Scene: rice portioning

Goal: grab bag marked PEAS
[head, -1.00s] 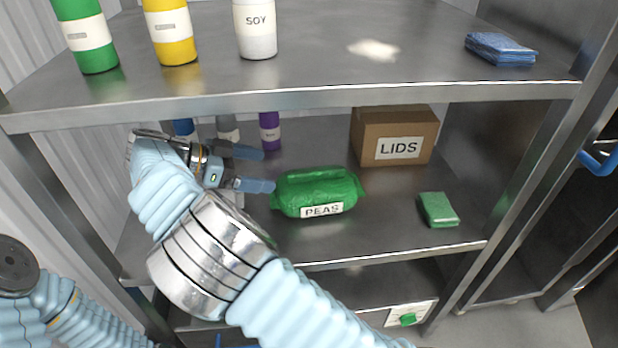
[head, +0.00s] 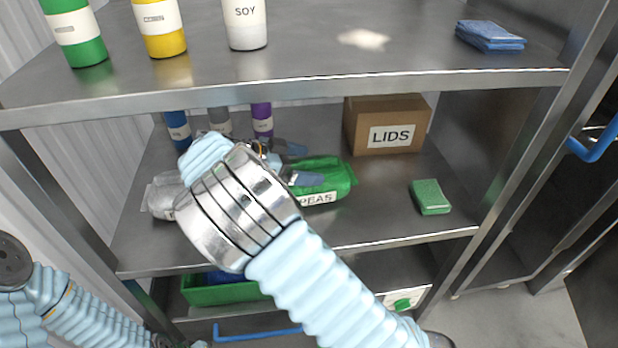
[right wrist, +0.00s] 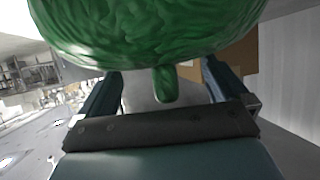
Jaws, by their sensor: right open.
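The green bag marked PEAS (head: 338,176) lies on the middle shelf, its label facing front and partly covered by my right gripper. My right gripper (head: 303,163) is open at the bag's left end, with one finger in front of the bag's left part and the other farther back. In the right wrist view the bag (right wrist: 150,35) fills the top, and a narrow green tab of it hangs between the open fingers of the gripper (right wrist: 163,82). I cannot tell whether the fingers touch it.
A LIDS box (head: 385,125) stands behind right of the bag, a green sponge (head: 430,197) to its right. A grey-white bag (head: 163,196) lies left, partly behind my arm. Purple (head: 262,120) and blue (head: 178,131) bottles stand behind. The upper shelf edge (head: 300,90) runs above.

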